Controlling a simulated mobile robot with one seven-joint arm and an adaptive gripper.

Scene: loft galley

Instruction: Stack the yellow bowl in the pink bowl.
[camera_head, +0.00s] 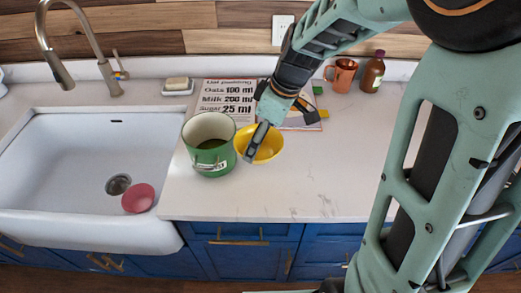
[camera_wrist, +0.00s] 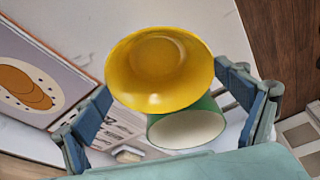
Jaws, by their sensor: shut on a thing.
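The yellow bowl (camera_head: 265,149) is at the counter, right beside a green pot, its open side facing up in the head view. My gripper (camera_head: 281,136) is shut on it, with one finger at each side of the bowl. In the wrist view the yellow bowl (camera_wrist: 160,65) fills the space between the fingers of my gripper (camera_wrist: 163,80). I cannot tell whether the bowl touches the counter or hangs just above it. The pink bowl (camera_head: 138,198) lies in the white sink near the drain, in its front right corner, and looks tilted. It is not in the wrist view.
The green pot (camera_head: 209,157) stands close left of the yellow bowl. A recipe board (camera_head: 226,91), soap dish (camera_head: 178,86), copper mug (camera_head: 341,74) and brown bottle (camera_head: 372,73) line the back. The sink's right rim (camera_head: 165,175) lies between the bowls. The front counter is clear.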

